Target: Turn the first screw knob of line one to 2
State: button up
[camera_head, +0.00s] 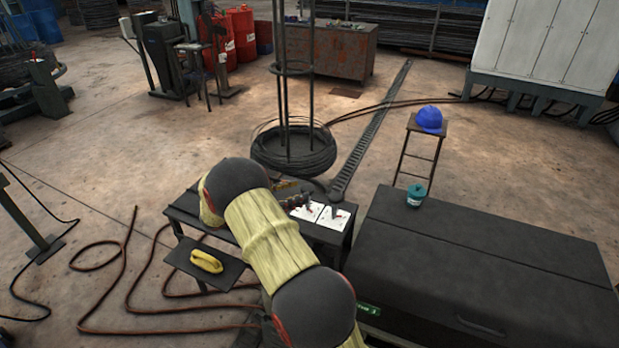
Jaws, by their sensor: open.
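Two white panels with small dark and red marks lie side by side on the dark table (185,210): a left panel (308,213) and a right panel (335,218). The individual screw knobs and their numbers are too small to read. My arm with its yellow sleeve crosses in front of the table. What shows of my gripper (294,200) is a small dark part just beyond the arm, at the upper left of the left panel. It is open. My arm hides most of it, and I cannot tell whether it touches a knob.
A yellow object (206,261) lies on a low dark shelf at left. A large dark cabinet (480,265) bearing a teal container (416,194) stands at right. A wire coil (292,150) and a stool with a blue helmet (429,119) stand behind. Brown hoses (125,240) cross the floor.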

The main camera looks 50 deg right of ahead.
aim_at(301, 191)
jog(key=d, duration=0.3)
jog(key=shift+s+f+n, duration=0.3)
jog(key=shift+s+f, duration=0.05)
jog(key=shift+f, duration=0.05)
jog(key=x, duration=0.6)
jog(key=shift+b, duration=0.4)
jog(key=shift+d+r, duration=0.1)
jog(key=shift+r, duration=0.05)
jog(key=shift+c, duration=0.4)
jog(key=c, duration=1.1)
jog(key=shift+c, duration=0.5)
